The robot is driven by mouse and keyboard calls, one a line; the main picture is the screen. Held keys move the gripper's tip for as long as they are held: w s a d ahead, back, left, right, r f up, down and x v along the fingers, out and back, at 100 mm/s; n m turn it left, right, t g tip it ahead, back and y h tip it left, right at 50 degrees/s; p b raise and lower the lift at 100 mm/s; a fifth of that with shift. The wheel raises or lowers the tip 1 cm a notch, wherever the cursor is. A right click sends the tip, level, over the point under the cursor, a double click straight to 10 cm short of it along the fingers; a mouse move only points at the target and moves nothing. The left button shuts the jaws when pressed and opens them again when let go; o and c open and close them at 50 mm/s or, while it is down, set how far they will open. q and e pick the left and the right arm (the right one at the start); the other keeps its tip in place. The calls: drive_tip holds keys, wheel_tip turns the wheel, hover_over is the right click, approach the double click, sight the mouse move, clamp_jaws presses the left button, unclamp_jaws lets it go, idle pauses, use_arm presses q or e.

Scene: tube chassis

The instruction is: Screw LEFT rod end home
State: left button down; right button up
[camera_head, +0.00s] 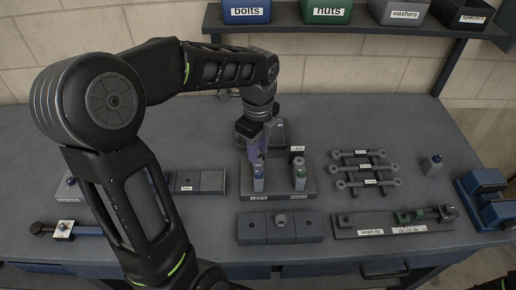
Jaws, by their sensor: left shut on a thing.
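My left gripper (258,157) points down over the left post (258,184) of the grey fixture (279,190), above the label reading LEFT. It is shut on a small part at the top of that post, most likely the left rod end. The fingers and wrist cover most of that part, so its thread and any gap below it cannot be seen. A second post (299,184) with a green mark stands to the right in the same fixture, upright and apart from the gripper. My right gripper is not in view.
Several rods (367,184) lie on a rack right of the fixture. A length jig (392,226) and a flat grey block (280,227) lie in front. A blue vise (488,198) stands at the right edge. Labelled bins, including bolts (246,12), sit on the back shelf.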

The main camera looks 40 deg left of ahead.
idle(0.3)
use_arm(q)
drive_tip(key=n, duration=0.5)
drive_tip(key=n+b, duration=0.1)
drive_tip(key=n, duration=0.2)
drive_tip(key=shift+n, duration=1.2)
drive_tip(key=shift+n, duration=1)
drive_tip(key=n, duration=0.3)
drive_tip(key=shift+b, duration=0.3)
